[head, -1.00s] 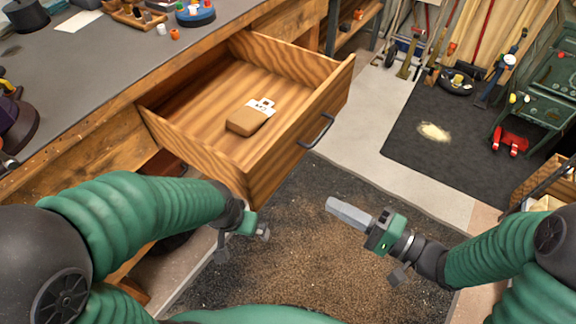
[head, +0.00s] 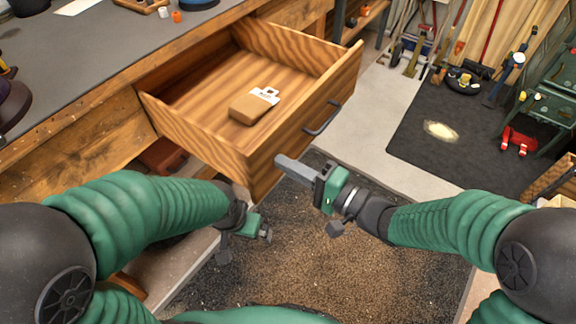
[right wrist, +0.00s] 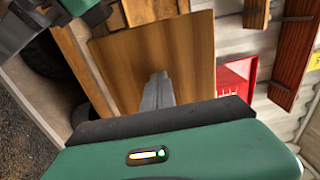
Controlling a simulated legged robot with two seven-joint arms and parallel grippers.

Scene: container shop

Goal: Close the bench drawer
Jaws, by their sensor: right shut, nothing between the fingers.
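The bench drawer (head: 285,75) is wooden and stands pulled out of the bench, with a dark bar handle (head: 322,118) on its front. A brown block with a white tag (head: 254,106) lies inside it. My right gripper (head: 281,162) is shut and empty, its grey fingers pointing left at the lower near part of the drawer front. I cannot tell whether they touch it. In the right wrist view the shut fingers (right wrist: 157,88) point towards a wooden panel (right wrist: 190,55). My left gripper (head: 246,240) hangs below the drawer's near corner; its jaws are unclear.
The grey bench top (head: 70,60) runs along the upper left. A speckled dark mat (head: 320,250) covers the floor below the drawer. A black mat (head: 450,150) and a green cabinet (head: 545,105) stand at the right. The floor in front of the drawer is clear.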

